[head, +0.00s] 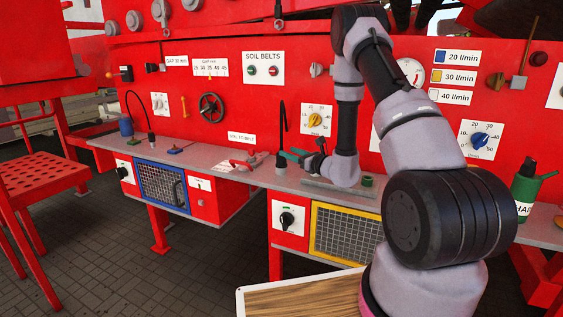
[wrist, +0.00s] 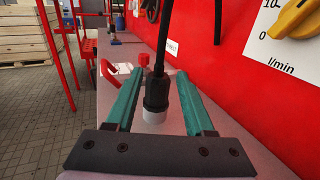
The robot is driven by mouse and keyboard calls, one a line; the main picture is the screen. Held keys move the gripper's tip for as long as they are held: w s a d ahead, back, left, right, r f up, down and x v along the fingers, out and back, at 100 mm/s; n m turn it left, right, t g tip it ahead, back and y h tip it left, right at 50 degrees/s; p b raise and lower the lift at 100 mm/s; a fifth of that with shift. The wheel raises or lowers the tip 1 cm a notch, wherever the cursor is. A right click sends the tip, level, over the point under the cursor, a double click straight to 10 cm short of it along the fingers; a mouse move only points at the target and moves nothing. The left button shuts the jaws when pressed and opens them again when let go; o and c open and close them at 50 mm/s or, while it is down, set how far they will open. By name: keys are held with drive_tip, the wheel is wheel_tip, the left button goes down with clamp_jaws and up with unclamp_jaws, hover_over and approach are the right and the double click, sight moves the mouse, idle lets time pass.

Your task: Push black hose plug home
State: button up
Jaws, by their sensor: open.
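The black hose plug (wrist: 157,92) hangs upright on its black hose in the wrist view. Its lower end meets a pale grey socket (wrist: 153,117) on the grey shelf; I cannot tell how deep it sits. My gripper (wrist: 159,72) is open, its two green fingers on either side of the plug with gaps visible to both. In the head view the plug (head: 281,160) stands by the fingertips of my gripper (head: 290,156), low over the shelf. The socket is hard to make out there.
The red panel wall (head: 240,105) rises right behind the shelf (head: 262,175). A red-handled item (head: 240,162) lies left of the plug. A second hose (head: 151,138) is further left.

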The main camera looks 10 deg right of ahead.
sight(281, 148)
drive_tip(key=x, duration=0.5)
drive_tip(key=shift+a, duration=0.1)
clamp_jaws()
drive_tip(key=shift+r, duration=0.15)
